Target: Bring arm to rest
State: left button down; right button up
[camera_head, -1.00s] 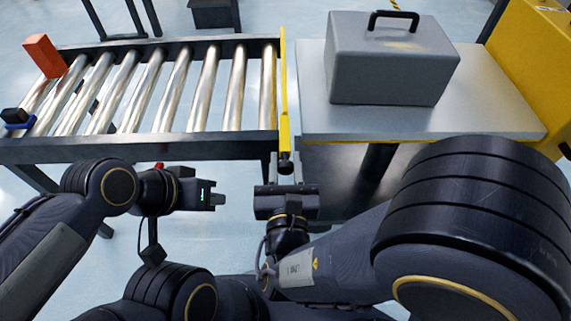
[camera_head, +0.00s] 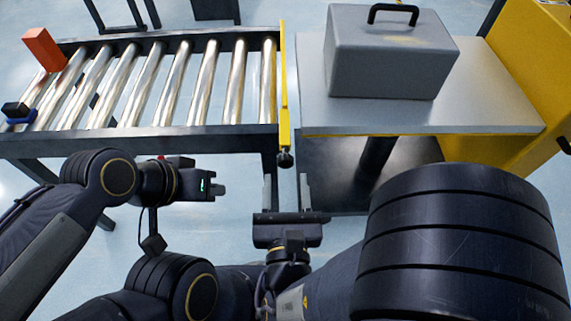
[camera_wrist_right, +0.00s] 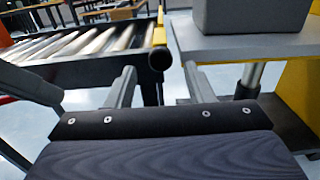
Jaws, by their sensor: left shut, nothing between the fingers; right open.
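My left gripper (camera_head: 220,190) is shut and empty, in front of the roller conveyor's near rail in the head view. My right gripper (camera_head: 286,180) is open and empty, its two fingers apart and pointing away from me. It is in front of the gap between the conveyor and the metal table. In the right wrist view my right gripper (camera_wrist_right: 160,76) also shows two spread fingers with nothing between them. My right arm is bent, and its large dark joint fills the lower right of the head view.
The roller conveyor (camera_head: 140,141) carries an orange block (camera_head: 44,50) and a black-and-blue item (camera_head: 17,112) at its left end. A grey toolbox (camera_head: 390,60) with a black handle stands on the metal table (camera_head: 420,117). A yellow machine (camera_head: 540,60) is at the right.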

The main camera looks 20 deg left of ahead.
jog(key=shift+s+d, duration=0.25)
jog(key=shift+s, duration=0.45)
